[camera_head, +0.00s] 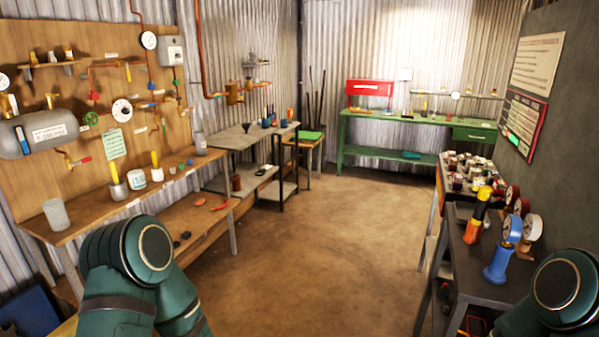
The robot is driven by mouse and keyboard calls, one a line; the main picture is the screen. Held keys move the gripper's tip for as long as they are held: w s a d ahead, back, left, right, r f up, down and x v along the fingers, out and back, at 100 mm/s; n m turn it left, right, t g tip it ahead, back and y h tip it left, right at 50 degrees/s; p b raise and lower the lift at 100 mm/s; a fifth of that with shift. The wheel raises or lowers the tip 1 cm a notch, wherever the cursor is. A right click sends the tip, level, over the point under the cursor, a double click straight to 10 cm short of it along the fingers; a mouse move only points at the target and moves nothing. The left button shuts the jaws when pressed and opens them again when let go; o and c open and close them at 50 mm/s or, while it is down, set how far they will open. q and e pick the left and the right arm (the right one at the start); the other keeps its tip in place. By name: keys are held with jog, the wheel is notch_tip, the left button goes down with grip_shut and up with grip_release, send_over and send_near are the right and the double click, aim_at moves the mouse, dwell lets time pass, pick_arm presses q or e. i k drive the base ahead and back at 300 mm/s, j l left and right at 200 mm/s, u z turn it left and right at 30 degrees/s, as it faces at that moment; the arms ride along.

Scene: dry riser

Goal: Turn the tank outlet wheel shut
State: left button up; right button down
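A grey tank (22,146) with a white label is mounted on the wooden board at the left. A green wheel (91,119) is just right of the tank's end, on the board's pipework. I cannot tell from here how far it is turned, nor make out for certain that it is the tank outlet wheel. A small tap with a red lever (84,161) sits below the tank. My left arm shows at the bottom left and my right arm at the bottom right corner. Neither gripper shows in this view, and both are well apart from the wheel.
A wooden bench (108,207) with cups and a glass runs below the board. A dark table (478,262) with gauges stands at the right. A green bench (390,136) stands at the back. The brown floor (320,235) between them is clear.

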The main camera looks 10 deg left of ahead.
aim_at(92, 114)
jog(key=i+u, duration=0.15)
jog(key=i, duration=0.55)
jog(key=i+l+u, duration=0.1)
jog(key=i, duration=0.6)
jog(key=l, duration=0.1)
